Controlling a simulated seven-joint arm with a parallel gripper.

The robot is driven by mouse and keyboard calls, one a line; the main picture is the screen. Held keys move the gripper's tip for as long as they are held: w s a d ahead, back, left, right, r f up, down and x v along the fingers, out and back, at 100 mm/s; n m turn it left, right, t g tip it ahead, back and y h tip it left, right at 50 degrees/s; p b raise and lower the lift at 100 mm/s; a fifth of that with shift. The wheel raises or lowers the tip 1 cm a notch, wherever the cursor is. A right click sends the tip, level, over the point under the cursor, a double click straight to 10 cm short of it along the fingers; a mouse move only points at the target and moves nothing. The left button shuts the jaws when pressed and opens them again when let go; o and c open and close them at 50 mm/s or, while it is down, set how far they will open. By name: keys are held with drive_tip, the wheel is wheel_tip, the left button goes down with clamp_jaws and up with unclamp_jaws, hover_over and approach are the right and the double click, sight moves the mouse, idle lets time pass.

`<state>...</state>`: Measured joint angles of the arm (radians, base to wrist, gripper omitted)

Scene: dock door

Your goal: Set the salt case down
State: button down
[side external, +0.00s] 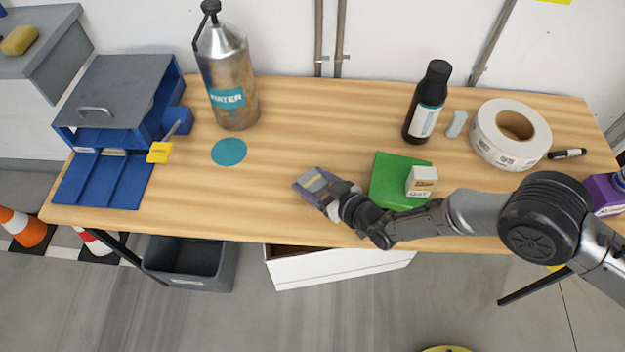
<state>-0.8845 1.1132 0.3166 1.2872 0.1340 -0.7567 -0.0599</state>
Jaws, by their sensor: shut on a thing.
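My gripper (334,197) is shut on a small purple-grey case with a pale yellowish patch on top, which I take to be the salt case (310,183). It is over the middle of the wooden table, near the front edge. The fingers hide part of the case, and I can read no label on it. I cannot tell whether its underside touches the table. A small cream-and-white box (422,181) with dark lettering stands on a green square (387,190), just right of my gripper and behind my arm.
A metal water bottle (228,80) and teal disc (229,152) are left, beside a blue bin (115,100) with a yellow tag. A black bottle (426,105), grey piece (456,124), tape roll (511,134), marker (567,153) and purple box (603,194) are right. The table centre is clear.

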drive_tip(key=shift+c, duration=0.2)
unclamp_jaws()
drive_tip(key=shift+f, duration=0.15)
drive_tip(key=shift+s+d+r, duration=0.15)
drive_tip(key=shift+r, duration=0.1)
drive_tip(key=v, duration=1.1)
drive_tip(key=shift+s+d+r, duration=0.15)
drive_tip(key=shift+s+d, duration=0.05)
